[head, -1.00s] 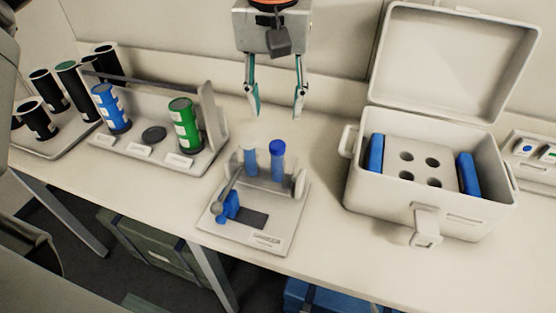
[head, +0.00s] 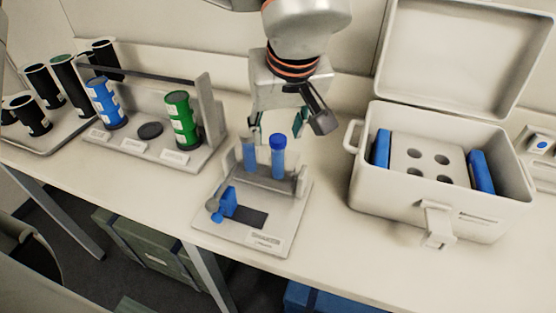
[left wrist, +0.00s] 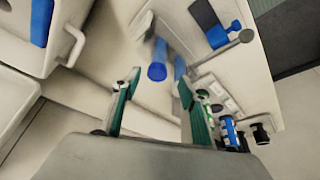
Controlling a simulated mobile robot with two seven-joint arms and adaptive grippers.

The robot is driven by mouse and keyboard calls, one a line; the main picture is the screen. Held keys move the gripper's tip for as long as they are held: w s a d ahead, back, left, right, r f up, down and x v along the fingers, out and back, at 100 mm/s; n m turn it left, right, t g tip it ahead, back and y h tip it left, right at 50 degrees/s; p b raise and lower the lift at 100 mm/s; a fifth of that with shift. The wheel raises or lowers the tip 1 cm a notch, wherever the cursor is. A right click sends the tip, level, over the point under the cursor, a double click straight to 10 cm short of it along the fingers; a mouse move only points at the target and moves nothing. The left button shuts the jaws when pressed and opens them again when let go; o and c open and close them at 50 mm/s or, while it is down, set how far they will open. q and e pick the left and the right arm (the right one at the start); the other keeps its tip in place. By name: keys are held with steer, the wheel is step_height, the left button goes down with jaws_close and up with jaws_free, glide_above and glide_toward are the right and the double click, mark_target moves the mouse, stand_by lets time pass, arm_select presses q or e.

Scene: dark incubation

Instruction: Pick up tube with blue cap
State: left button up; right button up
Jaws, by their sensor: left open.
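The tube with the blue cap (head: 278,160) stands upright in a small white stand (head: 252,226). A second tube (head: 250,160) with a blue body stands just left of it; its top is partly hidden by a finger. My left gripper (head: 277,128) is open, pointing down just behind and above the tubes. In the left wrist view, the blue cap (left wrist: 157,72) lies between the open fingertips (left wrist: 159,84), beyond them, with nothing held. The second tube (left wrist: 180,68) is close to the fingertip on the right. My right gripper is not in view.
An open white box (head: 440,208) with a holed insert and blue pads stands to the right. A rack (head: 140,150) with blue and green canisters stands to the left, beside a tray (head: 60,140) of black cylinders. The bench front right of the stand is clear.

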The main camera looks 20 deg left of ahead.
mark_target(278, 139)
arm_select(q)
steer(key=x, duration=0.4)
steer(key=shift+w+f, duration=0.3)
steer(key=shift+f, duration=0.05)
steer(key=shift+d, duration=0.1)
jaws_close()
steer(key=shift+r, duration=0.1)
